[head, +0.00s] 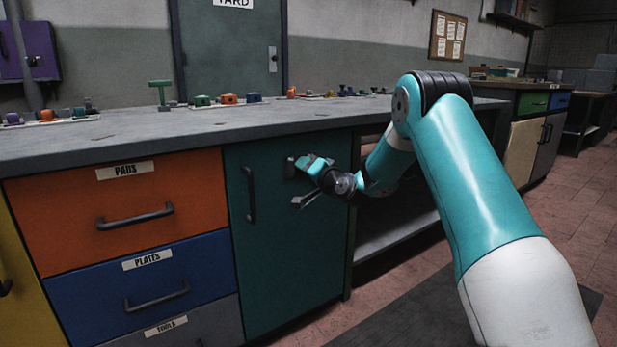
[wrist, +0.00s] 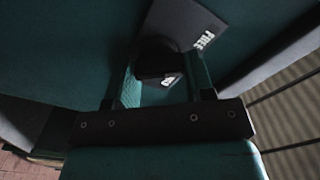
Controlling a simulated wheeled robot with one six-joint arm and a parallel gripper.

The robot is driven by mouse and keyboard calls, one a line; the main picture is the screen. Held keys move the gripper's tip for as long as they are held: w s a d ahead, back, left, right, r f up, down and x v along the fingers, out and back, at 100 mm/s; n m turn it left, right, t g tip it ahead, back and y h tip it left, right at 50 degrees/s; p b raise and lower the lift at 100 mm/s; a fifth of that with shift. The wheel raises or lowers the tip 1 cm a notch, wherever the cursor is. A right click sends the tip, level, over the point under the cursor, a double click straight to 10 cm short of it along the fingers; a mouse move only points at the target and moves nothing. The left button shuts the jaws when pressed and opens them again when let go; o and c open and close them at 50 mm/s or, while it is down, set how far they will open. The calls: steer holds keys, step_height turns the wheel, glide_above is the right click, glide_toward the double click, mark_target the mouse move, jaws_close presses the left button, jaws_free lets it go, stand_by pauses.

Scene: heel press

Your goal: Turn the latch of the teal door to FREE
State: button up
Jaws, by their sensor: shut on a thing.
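The teal door (head: 285,255) is closed in the counter front, right of the drawers. My gripper (head: 299,163) is at the door's upper right. In the wrist view my gripper (wrist: 163,66) is shut on the dark latch knob (wrist: 155,58), one finger on each side. The knob sits on a grey plate (wrist: 192,20) on the door. A white label reading FREE (wrist: 205,41) is on the plate beside the right finger. Another white label (wrist: 169,80) is partly hidden and unreadable. My gripper hides the latch in the head view, and I cannot tell where the knob points.
A vertical dark handle (head: 250,195) is on the door's left side. The orange PADS drawer (head: 60,215) and blue PLATES drawer (head: 90,293) are to its left. The grey worktop (head: 230,128) juts out above. An open shelf (head: 395,235) is to the right.

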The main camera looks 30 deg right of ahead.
steer(key=shift+f+n+b, duration=0.1)
steer(key=shift+n+b, duration=0.25)
steer(key=shift+n, duration=0.25)
steer(key=o, duration=0.9)
steer(key=shift+s, duration=0.1)
steer(key=s, duration=0.5)
steer(key=s+b, duration=0.1)
steer(key=s, duration=0.5)
steer(key=s+b, duration=0.1)
steer(key=s, duration=0.5)
steer(key=shift+s+d, duration=0.1)
steer(key=shift+d, duration=0.15)
